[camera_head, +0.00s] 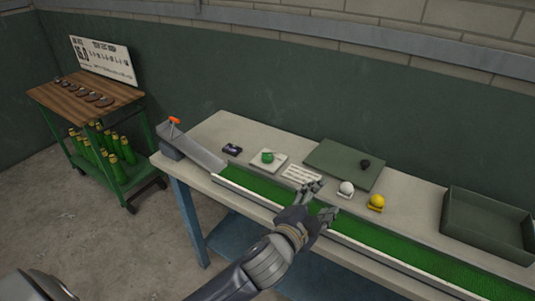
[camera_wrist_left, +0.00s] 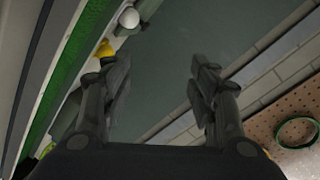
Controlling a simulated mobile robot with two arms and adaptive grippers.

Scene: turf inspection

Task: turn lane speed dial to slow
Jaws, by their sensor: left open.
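A small black knob-like thing (camera_head: 365,163) is on the dark green board (camera_head: 328,164). My left gripper (camera_head: 322,199) is open and empty above the green turf lane (camera_head: 385,240), to the right of the green knob and apart from it. In the left wrist view the spread fingers (camera_wrist_left: 161,72) have nothing between them. My right gripper is not in view.
A white ball (camera_head: 346,187) and a yellow ball (camera_head: 377,200) sit on small stands behind the lane. A ramp with an orange top (camera_head: 174,121) is at the lane's left end. A green tray (camera_head: 484,222) is at right. A cart (camera_head: 84,97) with green bottles stands left.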

